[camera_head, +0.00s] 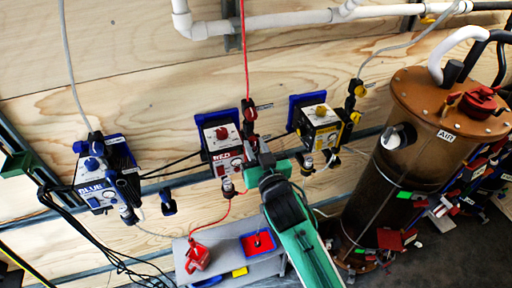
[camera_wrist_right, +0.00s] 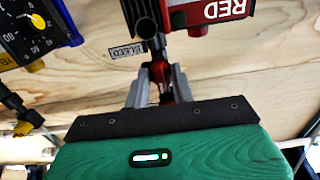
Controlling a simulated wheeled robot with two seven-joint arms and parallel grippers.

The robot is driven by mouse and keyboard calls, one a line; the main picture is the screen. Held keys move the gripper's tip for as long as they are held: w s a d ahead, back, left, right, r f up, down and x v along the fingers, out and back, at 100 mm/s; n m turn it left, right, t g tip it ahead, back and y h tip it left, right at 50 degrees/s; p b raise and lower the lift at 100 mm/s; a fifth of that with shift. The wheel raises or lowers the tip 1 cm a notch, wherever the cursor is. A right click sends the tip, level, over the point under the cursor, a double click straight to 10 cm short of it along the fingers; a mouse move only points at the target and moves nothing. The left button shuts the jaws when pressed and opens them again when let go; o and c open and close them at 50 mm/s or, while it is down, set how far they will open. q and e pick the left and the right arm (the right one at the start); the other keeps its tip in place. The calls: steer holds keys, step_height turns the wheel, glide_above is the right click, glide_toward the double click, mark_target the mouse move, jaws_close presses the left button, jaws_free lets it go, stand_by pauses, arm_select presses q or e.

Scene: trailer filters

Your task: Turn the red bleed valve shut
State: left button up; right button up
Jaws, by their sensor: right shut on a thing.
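The RED pump unit (camera_head: 222,145), a white and red box on a blue plate, is mounted on the plywood wall. The red bleed valve (camera_head: 250,114) is at its upper right, below a red hose; only part of it shows past my gripper. My right gripper (camera_head: 256,143) reaches up to it from below. In the right wrist view, the grey fingers of my right gripper (camera_wrist_right: 159,82) are shut on the valve's red handle (camera_wrist_right: 181,84), beside the BLEED label (camera_wrist_right: 127,50). The part between the fingertips is mostly hidden. My left gripper is not in view.
The BLUE unit (camera_head: 103,175) hangs to the left and a yellow unit (camera_head: 319,127) close to the right. A grey bench (camera_head: 220,262) holds a red can (camera_head: 197,256) and a red-blue tray (camera_head: 258,244). A brown AIR tank (camera_head: 415,150) stands at the right.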

steer(key=o, duration=1)
steer(key=shift+s+d+f, duration=0.15)
steer(key=shift+s, duration=0.3)
steer(key=b+v, duration=0.4)
steer(key=v, duration=0.9)
steer(key=shift+r+b, duration=0.2)
steer(key=shift+b, duration=0.15)
